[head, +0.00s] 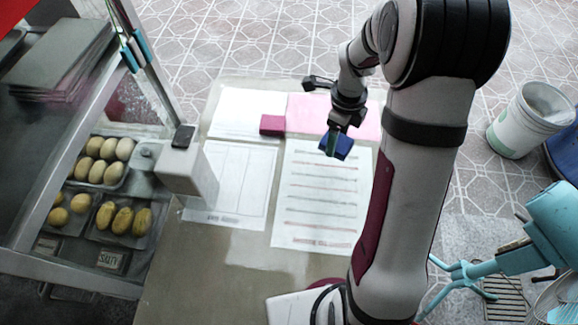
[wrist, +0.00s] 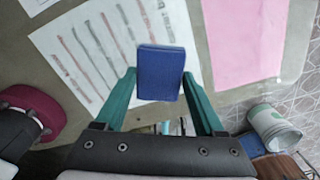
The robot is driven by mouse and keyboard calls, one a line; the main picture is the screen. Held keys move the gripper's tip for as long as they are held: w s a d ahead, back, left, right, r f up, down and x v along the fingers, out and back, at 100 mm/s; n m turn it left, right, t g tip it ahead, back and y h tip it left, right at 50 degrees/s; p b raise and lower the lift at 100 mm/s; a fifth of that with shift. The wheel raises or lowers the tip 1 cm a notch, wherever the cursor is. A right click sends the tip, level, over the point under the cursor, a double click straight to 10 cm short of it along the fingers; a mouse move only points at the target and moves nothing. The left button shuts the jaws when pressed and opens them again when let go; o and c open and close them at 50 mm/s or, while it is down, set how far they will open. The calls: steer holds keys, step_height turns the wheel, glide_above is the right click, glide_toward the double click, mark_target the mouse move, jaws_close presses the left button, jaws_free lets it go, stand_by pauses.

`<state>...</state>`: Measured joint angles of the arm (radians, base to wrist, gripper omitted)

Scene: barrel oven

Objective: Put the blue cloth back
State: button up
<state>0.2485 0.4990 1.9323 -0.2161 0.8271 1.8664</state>
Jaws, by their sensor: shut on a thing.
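The blue cloth (wrist: 161,72) looks like a small folded blue block. In the wrist view it sits between the two teal fingers of my gripper (wrist: 160,82), which is shut on it. In the head view my gripper (head: 336,136) points down with the blue cloth (head: 344,147) at its tips. The cloth shows over the edge between the pink sheet (head: 362,118) and the lined white sheet (head: 322,195). It appears to be held above the table, but the exact height is hard to tell.
A dark magenta block (head: 272,125) lies on the table (head: 180,280) left of my gripper. More white sheets (head: 229,185) lie flat nearby. A glass case with trays of food (head: 105,160) stands at the left. A white bucket (head: 531,120) is on the floor at right.

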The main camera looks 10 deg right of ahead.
steer(key=shift+s+a+r+n, duration=0.15)
steer(key=shift+a+n, duration=0.15)
steer(key=shift+n, duration=0.2)
steer(key=s+a+r+n, duration=0.3)
steer(key=s+a+n, duration=0.45)
steer(key=n, duration=0.95)
steer(key=w+a+f, duration=0.1)
steer(key=a+f, duration=0.1)
steer(key=a, duration=0.1)
steer(key=w+a+f, duration=0.1)
steer(key=a+f, duration=0.1)
steer(key=a, duration=0.2)
steer(key=w+a+f, duration=0.1)
steer(key=a+f, duration=0.1)
steer(key=a, duration=0.2)
steer(key=shift+w+f, duration=0.15)
steer(key=shift+f, duration=0.25)
steer(key=f, duration=0.4)
steer(key=shift+a, duration=0.3)
steer(key=shift+w+f, duration=0.1)
steer(key=shift+f, duration=0.05)
steer(key=shift+f, duration=0.1)
